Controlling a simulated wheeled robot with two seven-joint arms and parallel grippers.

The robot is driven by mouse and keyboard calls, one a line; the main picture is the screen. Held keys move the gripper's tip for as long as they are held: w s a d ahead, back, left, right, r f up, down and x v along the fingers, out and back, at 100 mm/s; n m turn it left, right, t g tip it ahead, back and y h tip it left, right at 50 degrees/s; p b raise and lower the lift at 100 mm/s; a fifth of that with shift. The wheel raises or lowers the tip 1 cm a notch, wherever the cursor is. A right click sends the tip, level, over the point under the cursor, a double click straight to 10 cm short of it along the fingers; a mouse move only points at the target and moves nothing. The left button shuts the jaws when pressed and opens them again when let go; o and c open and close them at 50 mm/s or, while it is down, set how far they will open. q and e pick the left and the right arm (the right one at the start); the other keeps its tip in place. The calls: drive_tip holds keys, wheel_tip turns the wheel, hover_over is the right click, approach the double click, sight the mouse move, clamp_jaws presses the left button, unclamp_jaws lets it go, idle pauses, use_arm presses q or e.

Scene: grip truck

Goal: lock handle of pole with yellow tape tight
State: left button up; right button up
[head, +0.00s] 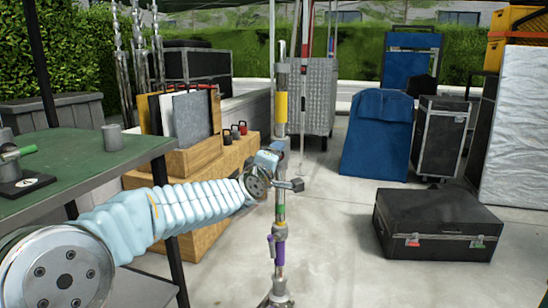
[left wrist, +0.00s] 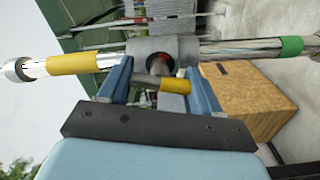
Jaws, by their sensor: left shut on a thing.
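The pole (head: 280,130) stands upright in the middle of the head view, with yellow tape (head: 281,107) on its upper part. In the left wrist view the pole runs sideways, with the yellow tape (left wrist: 75,63) left of a grey collar (left wrist: 180,50) and a green band (left wrist: 290,46) to the right. A short handle with a yellow end (left wrist: 172,84) sits at the collar. My left gripper (head: 268,160) is at the collar, below the tape. Its blue fingers (left wrist: 160,88) are shut on the handle, which lies across between them. My right gripper is out of view.
A green-topped table (head: 75,165) is at the left, close to my left arm. Wooden crates (head: 195,160) stand behind it. A black case (head: 435,222) lies on the floor at the right. A purple handle (head: 276,246) is lower on the pole.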

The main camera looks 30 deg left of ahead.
use_arm(q)
drive_tip(key=m+p, duration=0.1)
drive_tip(key=m, duration=0.3)
drive_tip(key=shift+r+m, duration=0.1)
drive_tip(key=shift+m, duration=0.2)
drive_tip(key=m+p, duration=0.2)
drive_tip(key=m, duration=0.2)
drive_tip(key=shift+m, duration=0.3)
drive_tip(key=shift+m+p, duration=0.65)
drive_tip(key=shift+m, duration=1.05)
drive_tip(key=o, duration=1.1)
drive_tip(key=shift+c, duration=0.2)
